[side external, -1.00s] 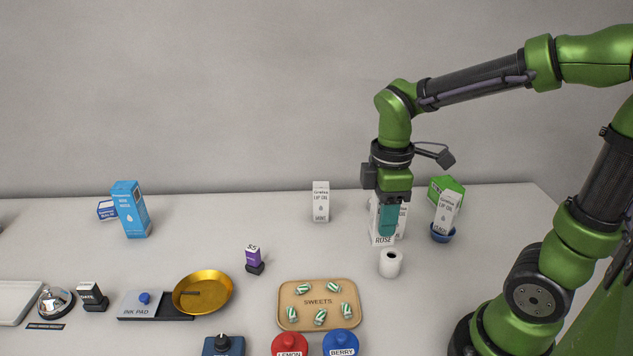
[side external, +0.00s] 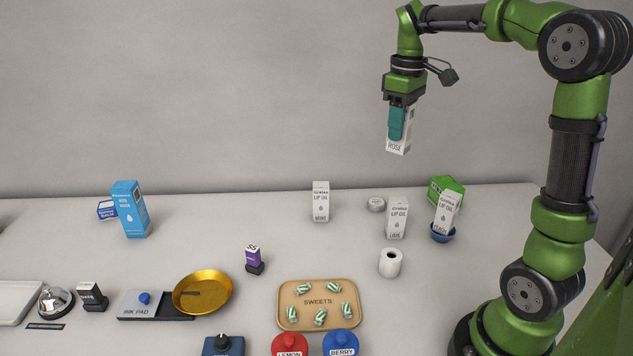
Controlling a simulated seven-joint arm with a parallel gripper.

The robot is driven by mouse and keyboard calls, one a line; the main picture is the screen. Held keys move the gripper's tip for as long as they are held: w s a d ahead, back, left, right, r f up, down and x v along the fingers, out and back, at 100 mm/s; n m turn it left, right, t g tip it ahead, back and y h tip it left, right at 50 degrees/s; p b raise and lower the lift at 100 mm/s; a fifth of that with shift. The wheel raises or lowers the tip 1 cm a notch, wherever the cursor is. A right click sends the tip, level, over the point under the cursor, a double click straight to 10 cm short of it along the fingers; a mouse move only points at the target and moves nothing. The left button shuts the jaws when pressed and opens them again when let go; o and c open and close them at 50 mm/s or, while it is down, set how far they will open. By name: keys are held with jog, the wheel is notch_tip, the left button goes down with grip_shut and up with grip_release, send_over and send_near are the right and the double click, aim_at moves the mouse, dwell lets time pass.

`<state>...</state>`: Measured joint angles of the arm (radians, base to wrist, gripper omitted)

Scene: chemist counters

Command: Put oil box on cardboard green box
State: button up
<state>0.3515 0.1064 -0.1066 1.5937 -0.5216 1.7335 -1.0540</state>
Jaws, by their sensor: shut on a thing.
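My gripper (side external: 397,125) is shut on a white oil box labelled ROSE (side external: 398,145) and holds it upright, high above the counter. The green cardboard box (side external: 442,185) stands at the back right of the counter, tilted in the picture and partly hidden. Another white lip oil box (side external: 447,212) stands in a small blue bowl (side external: 443,236) in front of it. A lip oil box labelled LIME (side external: 397,219) stands on the counter below my gripper. A further white lip oil box (side external: 321,201) stands to the left.
A small grey round tin (side external: 376,204) lies behind the LIME box. A white paper roll (side external: 391,263) stands in front. A sweets tray (side external: 318,288), gold pan (side external: 203,293) and blue box (side external: 131,209) are further left.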

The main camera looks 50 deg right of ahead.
jog(key=s+d+m, duration=0.1)
jog(key=d+m, duration=0.5)
jog(key=d, duration=0.8)
jog(key=m, duration=0.4)
send_over(448, 183)
notch_tip(448, 183, down, 12)
jog(key=shift+f, duration=2.5)
jog(key=o, duration=1.1)
jog(key=shift+f, duration=0.15)
jog(key=shift+c, duration=0.2)
